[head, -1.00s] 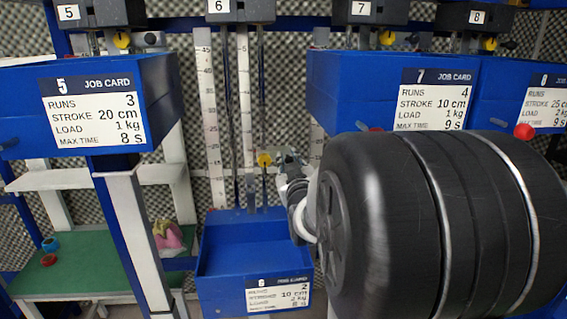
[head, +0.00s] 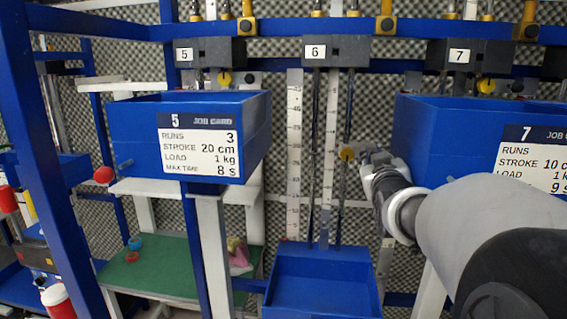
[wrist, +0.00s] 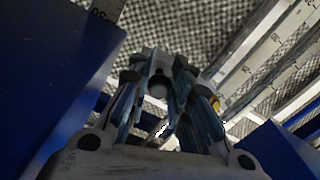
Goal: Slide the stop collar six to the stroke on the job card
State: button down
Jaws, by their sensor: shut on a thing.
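Stop collar six shows its yellow knob (head: 347,153) on the rods under the plate marked 6 (head: 315,52), about midway between that plate and the blue bin below. My gripper (head: 365,158) reaches it from the right and is shut on the collar. In the wrist view my gripper's fingers (wrist: 160,85) close around a dark round part; a small yellow spot (wrist: 215,103) shows to their right. Two white scales (head: 293,170) stand beside the rods; their numbers are too small to read. Job card six on the lower blue bin (head: 320,290) is out of view.
Blue bin five (head: 250,130), with a card reading stroke 20 cm, juts out at left. Blue bin seven (head: 425,130), stroke 10 cm, is close at right beside my arm. A green shelf (head: 175,270) holds small objects.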

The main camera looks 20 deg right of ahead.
jog(key=c, duration=1.4)
grip_release()
jog(key=shift+f, duration=0.2)
